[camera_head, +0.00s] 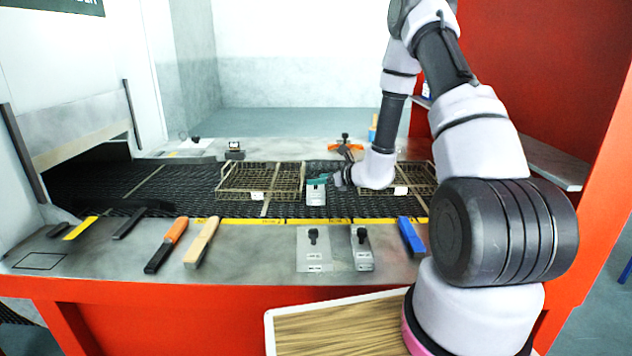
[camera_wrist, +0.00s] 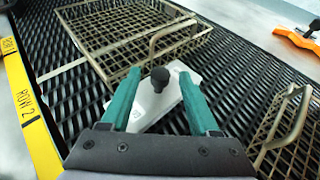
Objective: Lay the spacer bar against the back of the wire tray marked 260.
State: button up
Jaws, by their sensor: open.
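A light grey metal piece with a black knob (camera_head: 316,194) lies on the mesh belt between two wire trays; I cannot tell for certain that it is the spacer bar. It also shows in the wrist view (camera_wrist: 153,108). My gripper (camera_head: 319,180) is over it, open, with its teal fingers (camera_wrist: 159,74) on either side of the knob in the wrist view. Contact cannot be told. The left wire tray (camera_head: 230,190) and the right wire tray (camera_head: 425,192) each carry a small white tag, too small to read. My arm hides part of the right tray.
On the front ledge (camera_head: 120,262) lie two grey knobbed plates (camera_head: 314,260) (camera_head: 362,262), a blue bar (camera_head: 411,236), a wooden bar (camera_head: 202,242) and an orange-black tool (camera_head: 167,245). A yellow strip marked ROW 2 (camera_wrist: 28,112) edges the belt. An orange clamp-like item (camera_wrist: 298,40) stands behind.

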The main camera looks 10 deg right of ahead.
jog(key=v, duration=0.9)
jog(key=s+a+r+n+g+y, duration=0.25)
jog(key=s+a+r+n, duration=0.35)
jog(key=r, duration=0.3)
jog(key=s+a+r+n+g+y, duration=0.1)
jog(key=s+a+r+n+g, duration=0.3)
jog(key=s+r+n, duration=0.4)
jog(key=s+d+r+n+t+h, duration=0.2)
jog(key=s+d+r+n+h, duration=0.7)
jog(key=s, duration=0.5)
notch_tip(320, 180, up, 4)
jog(key=shift+d+f+n, duration=0.15)
jog(key=shift+d+n, duration=0.3)
jog(key=shift+n, duration=0.55)
